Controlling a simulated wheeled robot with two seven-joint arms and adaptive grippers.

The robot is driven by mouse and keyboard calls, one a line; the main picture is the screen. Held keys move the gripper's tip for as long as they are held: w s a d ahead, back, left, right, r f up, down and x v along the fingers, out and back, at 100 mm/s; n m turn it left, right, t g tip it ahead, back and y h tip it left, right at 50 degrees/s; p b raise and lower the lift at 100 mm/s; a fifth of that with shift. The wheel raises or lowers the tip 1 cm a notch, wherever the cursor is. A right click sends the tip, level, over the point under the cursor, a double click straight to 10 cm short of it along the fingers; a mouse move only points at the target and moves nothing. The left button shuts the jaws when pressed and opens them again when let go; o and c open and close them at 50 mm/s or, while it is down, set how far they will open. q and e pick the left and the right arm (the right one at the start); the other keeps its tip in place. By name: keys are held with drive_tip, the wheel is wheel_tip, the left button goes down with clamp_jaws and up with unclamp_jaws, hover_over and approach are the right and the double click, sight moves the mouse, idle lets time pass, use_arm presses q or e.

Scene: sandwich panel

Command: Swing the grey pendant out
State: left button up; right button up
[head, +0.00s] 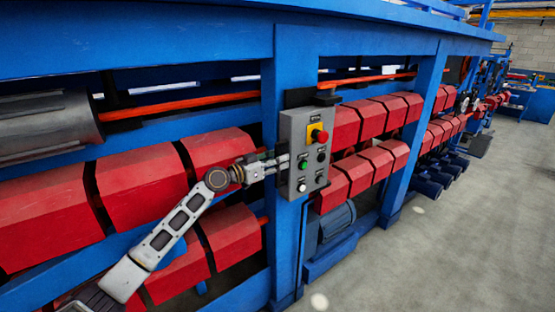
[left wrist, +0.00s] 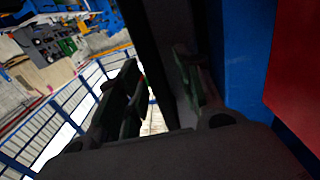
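The grey pendant (head: 293,142) is a box on a blue upright post. Its front has a red mushroom button on a yellow plate, with green, black and white buttons below. My left gripper (head: 283,164) reaches in from the left, its fingertips at the pendant's left side. I cannot tell whether they touch it. In the left wrist view the two fingers of my left gripper (left wrist: 160,90) stand apart. A dark grey surface, likely the pendant's side (left wrist: 168,45), shows between and beyond them. My right gripper is not in view.
The blue machine frame (head: 295,60) carries rows of red blocks (head: 140,185) on both sides of the post. A grey roller (head: 45,125) lies at the far left. Grey floor (head: 440,230) is clear at the right. A blue railing (left wrist: 45,128) shows in the left wrist view.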

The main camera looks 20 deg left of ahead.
use_arm(q)
clamp_jaws()
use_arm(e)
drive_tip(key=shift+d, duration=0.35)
use_arm(q)
drive_tip(key=shift+d, duration=0.15)
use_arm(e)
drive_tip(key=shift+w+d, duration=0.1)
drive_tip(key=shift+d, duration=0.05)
